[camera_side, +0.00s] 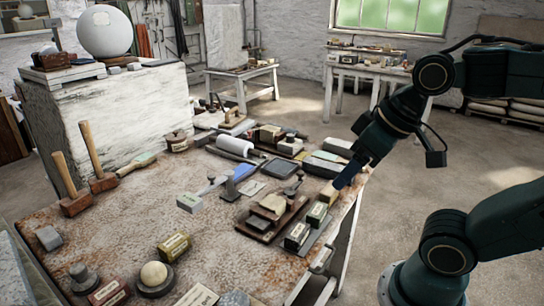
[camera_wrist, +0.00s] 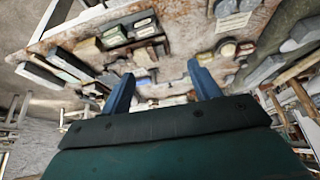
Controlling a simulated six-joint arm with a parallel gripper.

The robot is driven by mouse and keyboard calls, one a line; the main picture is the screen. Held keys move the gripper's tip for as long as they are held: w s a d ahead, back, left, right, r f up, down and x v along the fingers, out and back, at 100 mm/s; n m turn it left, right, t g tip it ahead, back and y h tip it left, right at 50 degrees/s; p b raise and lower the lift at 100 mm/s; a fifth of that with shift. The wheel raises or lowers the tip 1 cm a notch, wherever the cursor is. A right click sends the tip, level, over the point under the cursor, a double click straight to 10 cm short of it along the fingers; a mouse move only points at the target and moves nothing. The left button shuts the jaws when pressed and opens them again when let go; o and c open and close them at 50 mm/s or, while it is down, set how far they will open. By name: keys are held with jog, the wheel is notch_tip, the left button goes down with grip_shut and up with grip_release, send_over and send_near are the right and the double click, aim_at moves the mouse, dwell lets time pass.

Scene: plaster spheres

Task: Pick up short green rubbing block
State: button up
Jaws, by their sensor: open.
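A short green block with a pale label (camera_side: 316,214) lies on a dark strip near the table's right edge, between a dark labelled block (camera_side: 297,236) and a tan block (camera_side: 329,193). In the wrist view a greenish block (camera_wrist: 114,37), apparently the same one, is at upper left, outside the span of the fingers. My gripper (camera_side: 341,182) is just above and behind the tan block in the side view. In the wrist view its two blue fingers (camera_wrist: 160,69) are apart with nothing held between them. The fingertips' exact height is hard to tell.
A wooden board with stacked pieces (camera_side: 267,216) lies left of the strip. An olive labelled block (camera_side: 174,246) and a white ball on a dark stand (camera_side: 154,275) are nearer the front. Mallets (camera_side: 70,190) stand at left. The table's left middle is fairly clear.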

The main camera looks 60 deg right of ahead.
jog(key=w+d+f+m+g, duration=0.35)
jog(key=w+d+m, duration=0.25)
jog(key=w+m, duration=0.25)
jog(key=m+g, duration=0.2)
jog(key=m, duration=0.6)
send_over(318, 209)
notch_tip(318, 209, down, 8)
jog(key=shift+a, duration=0.2)
jog(key=shift+s+f, duration=0.1)
notch_tip(318, 209, down, 8)
jog(key=shift+r, duration=0.15)
jog(key=shift+f, duration=0.35)
jog(key=shift+f, duration=0.1)
jog(key=shift+d+f, duration=0.15)
jog(key=shift+f, duration=2.3)
